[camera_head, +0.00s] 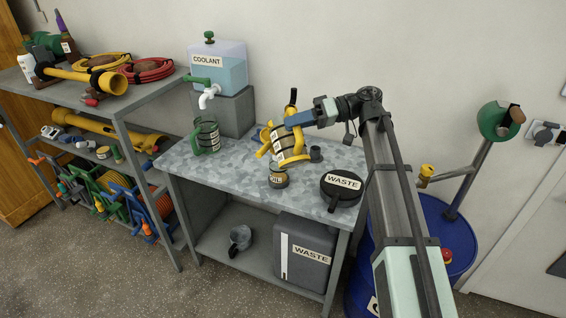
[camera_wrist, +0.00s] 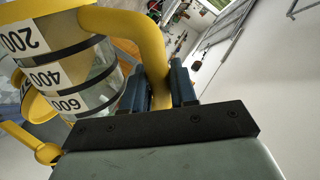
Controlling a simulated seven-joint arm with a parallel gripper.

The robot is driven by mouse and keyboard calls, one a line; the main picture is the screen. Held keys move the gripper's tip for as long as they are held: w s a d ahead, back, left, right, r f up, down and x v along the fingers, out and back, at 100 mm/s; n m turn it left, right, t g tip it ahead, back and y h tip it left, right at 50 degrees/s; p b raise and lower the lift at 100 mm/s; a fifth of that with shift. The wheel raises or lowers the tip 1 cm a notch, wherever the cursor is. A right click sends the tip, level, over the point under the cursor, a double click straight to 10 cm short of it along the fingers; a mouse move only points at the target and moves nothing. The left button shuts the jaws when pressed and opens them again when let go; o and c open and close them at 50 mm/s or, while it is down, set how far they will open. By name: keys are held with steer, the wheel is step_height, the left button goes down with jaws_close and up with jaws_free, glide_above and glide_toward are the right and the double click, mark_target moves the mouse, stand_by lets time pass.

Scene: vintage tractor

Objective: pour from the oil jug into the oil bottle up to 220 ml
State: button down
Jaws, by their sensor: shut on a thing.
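The oil jug (camera_head: 290,146) is a yellow-trimmed, clear jug with black bands and white number labels. My gripper (camera_head: 290,121) is shut on its yellow handle. In the wrist view the blue fingers (camera_wrist: 158,88) stand on either side of the handle, and the jug (camera_wrist: 55,75) shows labels 200, 400 and 600. The jug looks tilted; its oil level is not clear. The oil bottle (camera_head: 278,181) is a small, dark container labelled OIL, standing on the bench just in front of and below the jug. Its fill level cannot be read.
On the grey bench (camera_head: 235,180) stand a green jug (camera_head: 207,136), a coolant tank (camera_head: 218,68) on a grey block, a small dark piece (camera_head: 316,154) and a round black WASTE container (camera_head: 341,188). A blue drum (camera_head: 430,225) is at right; a loaded shelf (camera_head: 150,88) is at left.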

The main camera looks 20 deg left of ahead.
steer(key=shift+w+a+r, duration=0.1)
steer(key=shift+r, duration=0.05)
steer(key=shift+w+a+r, duration=0.1)
steer(key=shift+w+r, duration=0.05)
steer(key=shift+r, duration=0.05)
stand_by(0.3)
steer(key=shift+w+a+r+m+h, duration=0.35)
steer(key=shift+r+m, duration=0.2)
steer(key=shift+m, duration=0.15)
stand_by(4.1)
